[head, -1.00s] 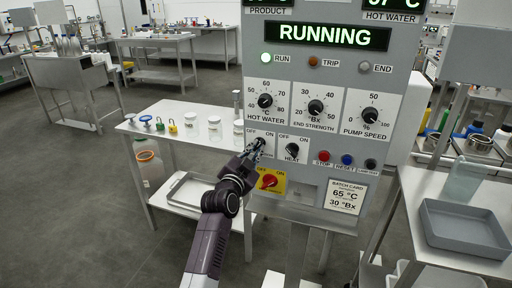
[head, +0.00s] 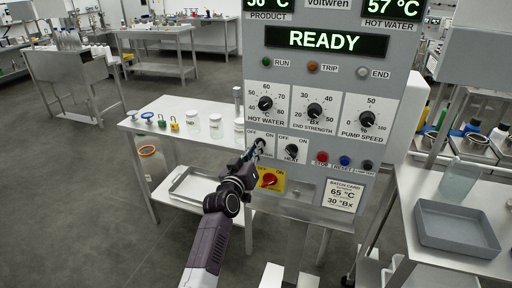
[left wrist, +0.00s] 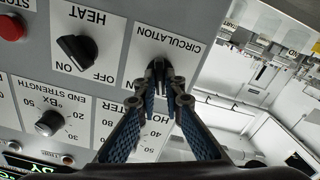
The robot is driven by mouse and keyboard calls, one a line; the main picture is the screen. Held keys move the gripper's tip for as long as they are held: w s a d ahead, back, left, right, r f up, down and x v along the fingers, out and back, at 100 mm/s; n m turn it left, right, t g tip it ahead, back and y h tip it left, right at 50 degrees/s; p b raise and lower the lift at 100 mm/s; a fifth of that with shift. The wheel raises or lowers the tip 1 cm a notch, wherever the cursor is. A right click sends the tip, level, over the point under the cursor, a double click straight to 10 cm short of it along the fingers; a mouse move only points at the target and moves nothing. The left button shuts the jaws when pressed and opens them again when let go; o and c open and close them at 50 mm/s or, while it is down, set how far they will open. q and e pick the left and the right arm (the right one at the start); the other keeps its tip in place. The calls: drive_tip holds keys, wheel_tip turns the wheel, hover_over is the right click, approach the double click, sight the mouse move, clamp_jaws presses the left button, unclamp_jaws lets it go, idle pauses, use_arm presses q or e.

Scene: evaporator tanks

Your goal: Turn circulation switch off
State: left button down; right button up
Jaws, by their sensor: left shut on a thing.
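The circulation switch (left wrist: 157,67) is a black rotary knob on the grey control panel, under a label reading CIRCULATION in the upside-down left wrist view. In the head view the switch (head: 260,143) sits at the left of the lower switch row, partly covered by my gripper. My left gripper (left wrist: 163,88) has its blue-padded fingers shut on this knob, one on each side. In the head view the gripper (head: 256,150) reaches it from lower left. My right gripper is not in view.
The display (head: 325,41) reads READY and the RUN lamp (head: 266,62) is dark green. The heat switch (head: 291,150) is just right of the circulation switch. A red switch on a yellow plate (head: 269,180) is below. A white table (head: 178,125) with jars stands left.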

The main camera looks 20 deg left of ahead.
use_arm(q)
drive_tip(key=n+p, duration=0.1)
drive_tip(key=n, duration=0.3)
drive_tip(key=shift+n, duration=0.4)
idle(0.4)
drive_tip(key=c, duration=2)
unclamp_jaws()
drive_tip(key=shift+c, duration=0.2)
drive_tip(key=shift+s, duration=0.1)
drive_tip(key=s, duration=1.1)
drive_tip(key=shift+s+a, duration=0.25)
drive_tip(key=shift+s, duration=0.15)
